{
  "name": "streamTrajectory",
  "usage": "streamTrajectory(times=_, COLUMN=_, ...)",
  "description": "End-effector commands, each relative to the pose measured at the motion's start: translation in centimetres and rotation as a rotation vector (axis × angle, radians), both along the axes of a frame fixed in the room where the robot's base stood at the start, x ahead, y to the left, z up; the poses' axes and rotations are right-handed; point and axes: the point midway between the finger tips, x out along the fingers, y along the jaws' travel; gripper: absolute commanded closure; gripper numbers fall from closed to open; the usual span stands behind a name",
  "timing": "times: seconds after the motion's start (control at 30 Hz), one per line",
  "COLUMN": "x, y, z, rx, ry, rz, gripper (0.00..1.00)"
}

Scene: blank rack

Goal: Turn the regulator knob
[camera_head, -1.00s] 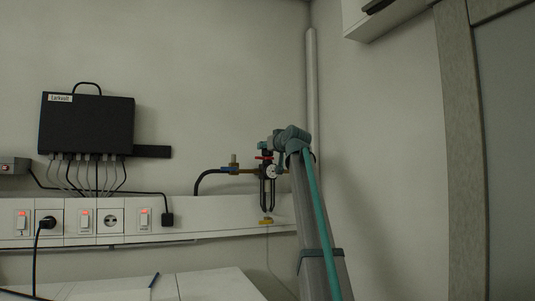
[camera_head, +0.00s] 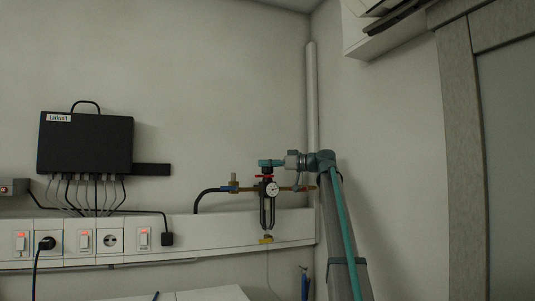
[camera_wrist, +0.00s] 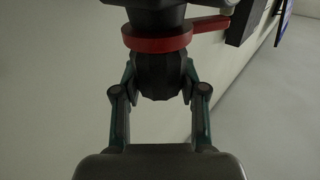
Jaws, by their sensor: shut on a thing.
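The regulator (camera_head: 267,208) is mounted on a brass pipe on the wall, upright, with a round white gauge (camera_head: 272,188) and a red ring near its top. Its black knob (camera_wrist: 160,77) shows in the wrist view, below the red ring (camera_wrist: 157,40). My gripper (camera_wrist: 159,88) has its two fingers on either side of the knob and is shut on it. In the head view my gripper (camera_head: 270,163) is at the top of the regulator and hides the knob there.
A brass pipe with a black hose (camera_head: 207,195) runs left of the regulator. A white socket rail (camera_head: 195,230) with switches and plugs crosses the wall below. A black box (camera_head: 86,143) with cables hangs at the left. A vertical pipe (camera_head: 312,100) stands in the corner.

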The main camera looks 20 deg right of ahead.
Motion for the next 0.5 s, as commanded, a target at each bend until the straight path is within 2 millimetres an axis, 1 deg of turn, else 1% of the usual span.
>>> streamTrajectory(times=0.03, x=0.04, y=-0.07, z=0.56, rx=0.001, ry=0.001, rz=0.021, gripper=0.93)
streamTrajectory(times=0.2, x=0.05, y=-0.06, z=0.26, rx=0.001, ry=0.001, rz=0.072, gripper=0.93)
streamTrajectory(times=0.5, x=-0.01, y=-0.01, z=-0.03, rx=0.001, ry=0.001, rz=0.1, gripper=0.93)
